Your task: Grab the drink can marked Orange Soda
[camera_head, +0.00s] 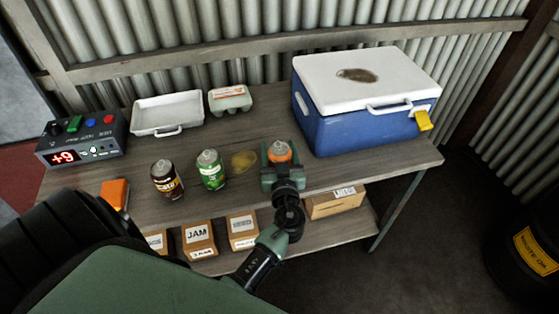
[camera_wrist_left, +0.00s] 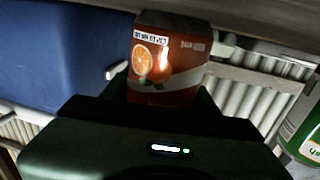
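The orange can (camera_head: 280,152) stands near the front edge of the table, to the right of the green can. In the left wrist view the can (camera_wrist_left: 168,62) shows an orange-slice picture and a white band; its small lettering is hard to read. My left gripper (camera_head: 281,158) reaches in from the front, with a finger on each side of the can. My right gripper is not in view.
A brown can (camera_head: 167,180) and a green can (camera_head: 210,170) stand to the left. A yellow stain (camera_head: 243,161) lies between. Behind are a blue cooler (camera_head: 350,125), a white tray (camera_head: 166,112) and an egg carton (camera_head: 229,99). A button box (camera_head: 82,138) sits at far left.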

